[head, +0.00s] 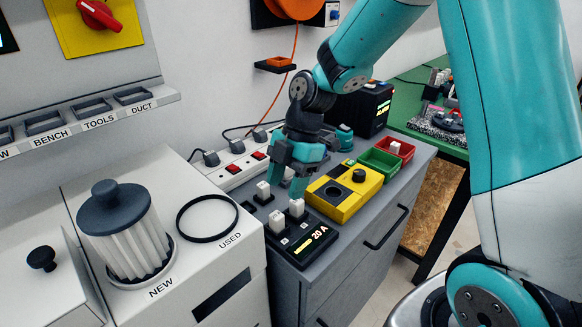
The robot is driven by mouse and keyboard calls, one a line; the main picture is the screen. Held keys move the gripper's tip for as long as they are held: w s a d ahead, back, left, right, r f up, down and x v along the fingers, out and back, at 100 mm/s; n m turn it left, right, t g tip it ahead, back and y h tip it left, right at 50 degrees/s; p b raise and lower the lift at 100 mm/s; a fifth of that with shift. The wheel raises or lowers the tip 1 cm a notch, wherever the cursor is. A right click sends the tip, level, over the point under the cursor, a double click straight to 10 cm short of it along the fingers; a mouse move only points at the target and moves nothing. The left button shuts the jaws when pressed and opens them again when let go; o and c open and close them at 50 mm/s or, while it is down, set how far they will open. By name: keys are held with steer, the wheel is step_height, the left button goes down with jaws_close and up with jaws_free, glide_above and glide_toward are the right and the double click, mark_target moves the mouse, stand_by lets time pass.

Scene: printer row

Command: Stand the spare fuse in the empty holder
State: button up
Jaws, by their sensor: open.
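A black fuse block (297,248) marked "20 A" sits on the grey cabinet. Two white fuses stand upright at it, the left fuse (277,221) and the right fuse (297,207). Another white fuse (263,189) stands just behind, near a dark empty-looking slot (247,206). A further white piece, possibly a fuse, (395,148) lies in the red bin (407,151). I cannot tell which is the spare. My gripper (288,186) points down, open, behind the right fuse and right of the rear one. Nothing shows between its fingers, though its tips are partly hidden.
A yellow box (320,197) with a black knob stands close right of the gripper. A green bin (380,161) is beyond it. A white power strip (229,172) runs behind. A white filter (127,235) and black ring (181,222) are left. The cabinet's front strip is clear.

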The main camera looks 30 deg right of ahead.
steer(key=s+v, duration=0.1)
steer(key=v, duration=0.3)
steer(key=s+a+r+m, duration=0.3)
steer(key=s+a+m, duration=0.1)
steer(key=s+m, duration=0.3)
steer(key=s+a+r+m+t, duration=0.1)
steer(key=s+a+r+m, duration=0.3)
steer(key=s+m, duration=0.3)
steer(key=s, duration=0.5)
steer(key=shift+a+m, duration=0.3)
steer(key=shift+a, duration=0.1)
steer(key=shift+c, duration=0.4)
